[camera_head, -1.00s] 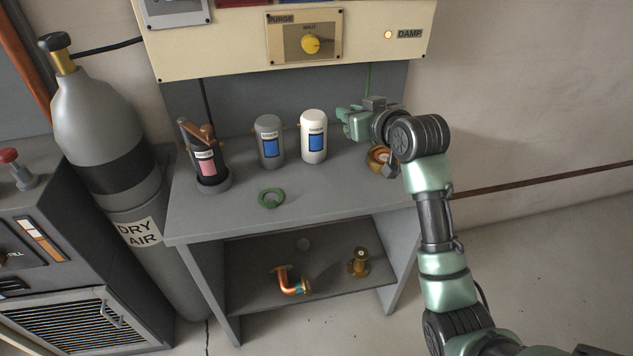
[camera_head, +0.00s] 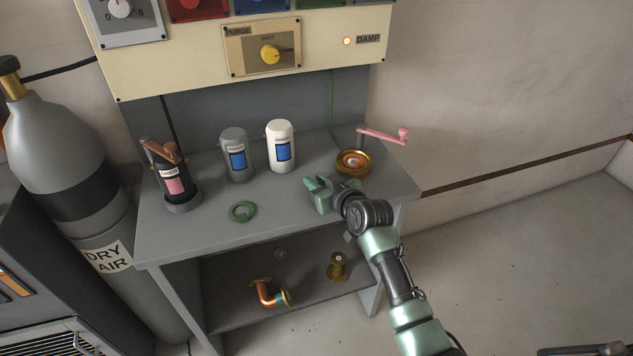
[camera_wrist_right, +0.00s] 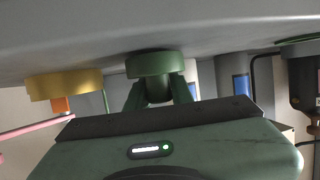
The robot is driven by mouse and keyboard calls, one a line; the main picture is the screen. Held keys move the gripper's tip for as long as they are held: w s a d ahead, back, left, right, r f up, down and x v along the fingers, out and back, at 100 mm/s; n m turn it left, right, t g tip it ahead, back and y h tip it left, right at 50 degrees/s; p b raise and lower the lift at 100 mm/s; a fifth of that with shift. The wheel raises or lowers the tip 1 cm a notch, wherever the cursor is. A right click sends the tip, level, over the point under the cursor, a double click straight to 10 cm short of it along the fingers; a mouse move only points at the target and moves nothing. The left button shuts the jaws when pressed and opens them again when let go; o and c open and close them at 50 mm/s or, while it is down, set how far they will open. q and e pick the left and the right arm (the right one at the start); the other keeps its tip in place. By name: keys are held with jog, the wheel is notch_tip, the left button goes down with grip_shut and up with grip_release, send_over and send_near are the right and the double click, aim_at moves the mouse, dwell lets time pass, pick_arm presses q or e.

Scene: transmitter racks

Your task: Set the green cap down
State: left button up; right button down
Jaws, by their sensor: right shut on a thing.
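My right gripper (camera_head: 313,188) is low over the right part of the grey bench (camera_head: 215,235), in front of the white canister. In the right wrist view it (camera_wrist_right: 158,92) is shut on the green cap (camera_wrist_right: 155,65), a short dark-green disc at the fingertips. That view has the bench top across its upper edge, and the cap is very close to it. I cannot tell whether they touch. In the head view the held cap is hard to tell from the green fingers. My left gripper is not in view.
A green ring (camera_head: 242,211) lies on the bench to the left. A white canister (camera_head: 281,147), grey canister (camera_head: 236,155) and black canister (camera_head: 173,178) stand behind. A brass ring fitting (camera_head: 353,162) and pink crank (camera_head: 382,135) are at the right back. Pipe fittings lie on the shelf below.

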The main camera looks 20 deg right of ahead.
jog(key=shift+f, duration=0.15)
jog(key=c, duration=1.6)
grip_release()
jog(key=shift+f, duration=0.1)
jog(key=shift+c, duration=0.2)
jog(key=o, duration=0.4)
jog(key=shift+s+d+r, duration=0.1)
jog(key=shift+s+r, duration=0.1)
jog(key=shift+r, duration=0.05)
jog(key=v, duration=1.1)
jog(key=shift+s, duration=0.25)
jog(key=shift+r, duration=0.1)
